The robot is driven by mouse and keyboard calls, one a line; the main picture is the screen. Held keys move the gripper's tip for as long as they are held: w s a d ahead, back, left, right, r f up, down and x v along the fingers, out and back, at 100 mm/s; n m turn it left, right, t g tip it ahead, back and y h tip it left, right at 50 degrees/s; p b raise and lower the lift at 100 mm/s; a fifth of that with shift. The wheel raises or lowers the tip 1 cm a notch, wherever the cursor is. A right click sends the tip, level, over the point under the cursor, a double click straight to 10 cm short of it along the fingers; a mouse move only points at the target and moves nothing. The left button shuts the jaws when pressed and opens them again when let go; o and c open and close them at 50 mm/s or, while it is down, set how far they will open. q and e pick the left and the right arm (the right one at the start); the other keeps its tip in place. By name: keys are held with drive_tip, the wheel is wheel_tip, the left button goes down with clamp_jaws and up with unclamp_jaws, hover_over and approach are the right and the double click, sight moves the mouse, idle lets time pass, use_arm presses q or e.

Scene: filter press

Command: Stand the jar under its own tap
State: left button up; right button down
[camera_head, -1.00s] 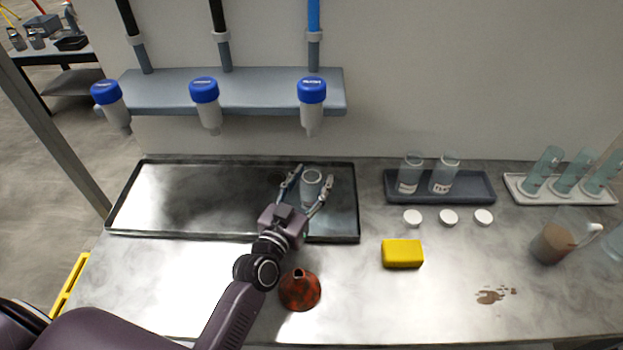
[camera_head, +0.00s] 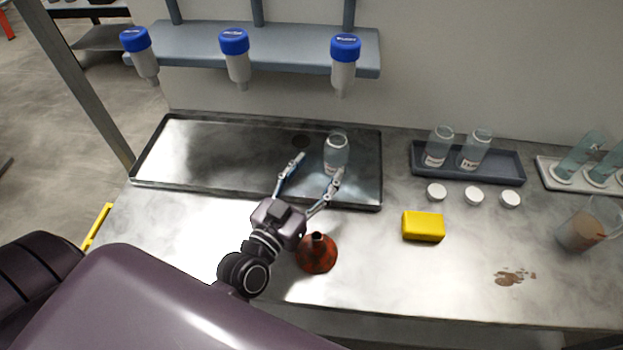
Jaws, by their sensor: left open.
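A clear glass jar (camera_head: 336,152) with a pale label stands upright on the dark metal drip tray (camera_head: 215,150), near its right end. It is below the right one of three blue-capped taps; that right tap (camera_head: 343,66) hangs from the shelf. The middle tap (camera_head: 236,60) and left tap (camera_head: 140,56) hang further left, with bare tray below. My left gripper (camera_head: 318,165) is open, its fingers pointing at the jar from the front, with a gap to the jar. The writing on caps and label is too small to read. My right gripper is not in view.
A red-brown funnel (camera_head: 317,254) stands close beside my left gripper. A yellow block (camera_head: 423,226), several white lids (camera_head: 474,196) and a grey rack (camera_head: 468,163) with two jars are to the right. A brown spill (camera_head: 513,277) and a beaker (camera_head: 583,228) lie further right.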

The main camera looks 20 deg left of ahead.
use_arm(q)
drive_tip(key=shift+s+a, duration=0.15)
drive_tip(key=shift+s, duration=0.9)
drive_tip(key=shift+r, duration=0.15)
